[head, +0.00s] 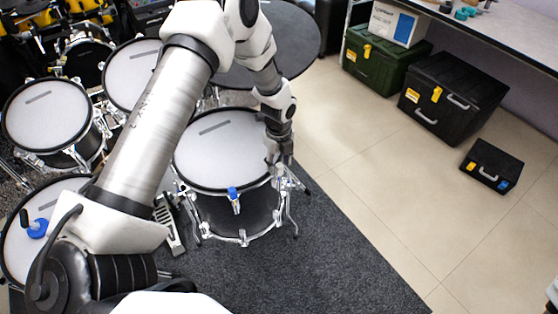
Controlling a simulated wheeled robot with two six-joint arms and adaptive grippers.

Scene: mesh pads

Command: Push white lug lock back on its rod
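The middle drum (215,155) has a white head, a black shell and chrome rods around its rim. A blue lug piece (233,193) sits at its front rim. My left arm crosses the view from the lower left, and my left gripper (279,154) points down at the drum's right rim. The gripper covers that part of the rim, and its fingers are too small to tell open from shut. I cannot make out the white lug lock; it may be hidden by the gripper. My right gripper is not in view.
More drums stand at left, one (45,115) upper left and one with a blue piece (37,229) lower left. A pedal (172,228) stands left of the middle drum. Green (385,62) and black cases (450,98) stand at right. The floor between is clear.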

